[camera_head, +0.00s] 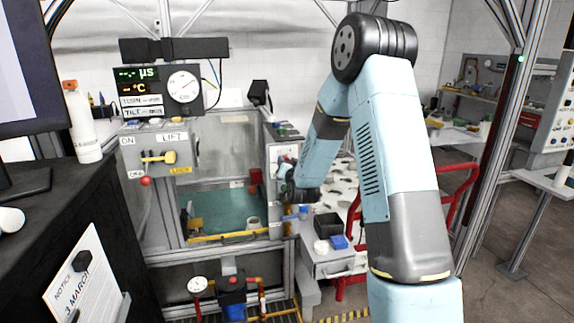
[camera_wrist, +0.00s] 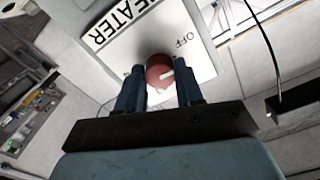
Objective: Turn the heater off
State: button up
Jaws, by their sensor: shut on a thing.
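In the wrist view a white plate (camera_wrist: 196,66) reads HEATER and OFF, upside down in the picture. A round red heater knob (camera_wrist: 158,72) with a white pointer mark sits on it. The mark points to the right in the picture, a little below the word OFF. My gripper (camera_wrist: 160,80) has its two dark fingers on either side of the knob, shut on it. In the head view my gripper (camera_head: 285,178) is at the right side of the tank, and the knob is hidden there.
A glass-walled tank (camera_head: 186,240) with greenish liquid stands left of my gripper. A LIFT panel (camera_head: 146,140) with a yellow lever and a display panel (camera_head: 160,91) are further left. A red cart frame (camera_head: 462,200) stands right.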

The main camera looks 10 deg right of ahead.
jog(key=shift+f+n, duration=0.2)
jog(key=shift+n, duration=0.9)
jog(key=shift+r, duration=0.1)
jog(key=o, duration=1)
jog(key=s, duration=1.3)
jog(key=shift+s, duration=0.35)
